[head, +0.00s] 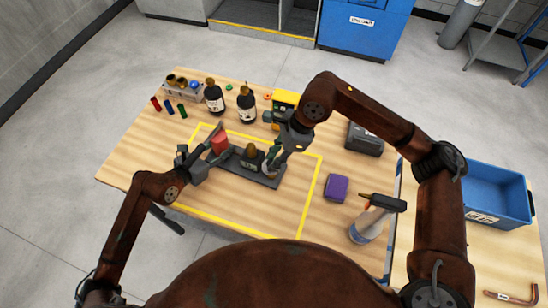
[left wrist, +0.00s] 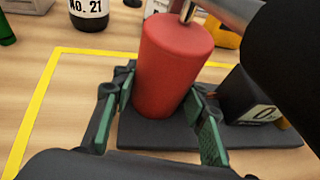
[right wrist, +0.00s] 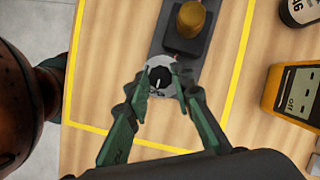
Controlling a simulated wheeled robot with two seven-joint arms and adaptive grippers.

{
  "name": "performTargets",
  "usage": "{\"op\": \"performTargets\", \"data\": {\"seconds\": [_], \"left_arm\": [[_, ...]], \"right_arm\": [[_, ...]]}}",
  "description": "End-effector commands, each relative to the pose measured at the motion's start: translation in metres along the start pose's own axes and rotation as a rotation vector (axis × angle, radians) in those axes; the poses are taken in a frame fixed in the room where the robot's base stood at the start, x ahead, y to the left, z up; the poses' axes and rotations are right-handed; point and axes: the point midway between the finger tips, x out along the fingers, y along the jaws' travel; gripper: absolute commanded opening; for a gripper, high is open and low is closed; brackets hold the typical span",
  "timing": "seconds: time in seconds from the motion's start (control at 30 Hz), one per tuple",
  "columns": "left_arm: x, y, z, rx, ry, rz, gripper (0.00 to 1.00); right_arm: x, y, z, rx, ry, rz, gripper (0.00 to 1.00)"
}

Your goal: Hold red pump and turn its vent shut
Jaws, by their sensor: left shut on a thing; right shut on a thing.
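The red pump (head: 219,142) stands at the left end of a dark base plate (head: 268,181). In the left wrist view the red pump (left wrist: 172,65) is a red cylinder with a metal rod at its top. My left gripper (head: 208,153) is shut on the pump, one green-padded finger on each side. At the plate's other end, a black knob (right wrist: 160,77) with a white mark sits on a round grey disc. My right gripper (right wrist: 157,84) is shut on this knob, its fingertips at opposite sides. The fingers hide most of the knob in the head view.
A brass-coloured cap (right wrist: 191,17) on a black block stands mid-plate. Dark bottles (head: 214,98) and a yellow meter (head: 284,99) stand behind. A purple box (head: 336,188) and spray bottle (head: 368,225) are right of the yellow-taped area. The tape's front area is clear.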

Motion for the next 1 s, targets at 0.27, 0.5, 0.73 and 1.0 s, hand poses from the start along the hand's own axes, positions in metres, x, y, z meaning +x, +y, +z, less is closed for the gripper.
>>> {"op": "performTargets", "data": {"seconds": [0.27,0.5,0.73,1.0], "left_arm": [[-0.0003,0.0009,0.0007,0.002,-0.001,0.002,0.0],[-0.0003,0.0005,0.0007,0.002,-0.001,0.001,0.0],[-0.0003,0.0002,0.0006,0.002,-0.001,0.0,0.0],[-0.0003,-0.0001,0.0006,0.002,-0.001,0.0,0.0]], "right_arm": [[-0.0004,-0.0009,-0.0001,0.026,0.001,-0.015,0.0],[-0.0005,0.0,-0.0005,0.139,0.002,-0.063,0.0],[-0.0004,0.0017,0.0003,0.287,0.001,-0.124,0.0],[-0.0003,0.002,0.0006,0.422,0.001,-0.181,0.0]]}}
